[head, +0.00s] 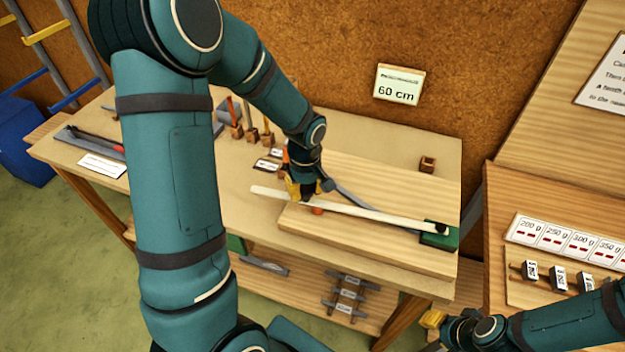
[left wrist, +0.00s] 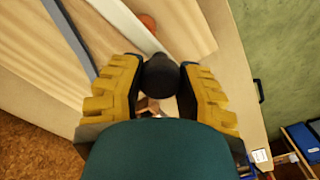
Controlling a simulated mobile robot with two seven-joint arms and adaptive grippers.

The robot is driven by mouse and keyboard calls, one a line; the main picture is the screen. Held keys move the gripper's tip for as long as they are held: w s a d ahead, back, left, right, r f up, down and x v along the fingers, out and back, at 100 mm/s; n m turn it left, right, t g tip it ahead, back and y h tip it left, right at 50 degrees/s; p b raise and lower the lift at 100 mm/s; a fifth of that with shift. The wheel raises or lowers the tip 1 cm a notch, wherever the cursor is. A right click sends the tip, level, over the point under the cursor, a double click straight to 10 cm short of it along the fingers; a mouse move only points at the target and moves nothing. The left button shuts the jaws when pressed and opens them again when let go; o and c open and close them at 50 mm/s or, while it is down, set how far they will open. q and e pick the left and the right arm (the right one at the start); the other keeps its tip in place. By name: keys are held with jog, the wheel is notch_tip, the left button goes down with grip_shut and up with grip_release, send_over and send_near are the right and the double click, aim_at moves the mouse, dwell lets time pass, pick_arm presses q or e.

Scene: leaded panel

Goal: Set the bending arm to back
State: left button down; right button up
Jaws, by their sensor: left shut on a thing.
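The bending arm appears to be the grey bar (head: 365,208) running from a green block (head: 440,238) at the board's right up to my left gripper (head: 305,190). In the left wrist view the grey bar (left wrist: 68,38) passes behind one finger. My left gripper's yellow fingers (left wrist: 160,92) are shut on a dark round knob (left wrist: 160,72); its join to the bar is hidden. A pale strip (head: 375,213) lies in front of the bar, beside an orange peg (head: 317,211). My right gripper (head: 440,322) is partly visible at the bottom right, away from the board.
The wooden board (head: 350,245) lies on the bench, with a small brown block (head: 427,164) at its back right. A "60 cm" sign (head: 398,84) hangs on the back wall. Several tools stand at the bench's back left. A side table (head: 497,245) with weight labels is at right.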

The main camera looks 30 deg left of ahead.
pick_arm(q)
jog(key=shift+s+d+f, duration=0.1)
jog(key=shift+s+d, duration=0.05)
jog(key=shift+s, duration=0.2)
jog(key=c, duration=0.5)
grip_release()
jog(key=shift+s, duration=0.1)
jog(key=shift+c, duration=0.2)
jog(key=shift+r, duration=0.4)
notch_tip(320, 180, up, 11)
jog(key=shift+r, duration=0.15)
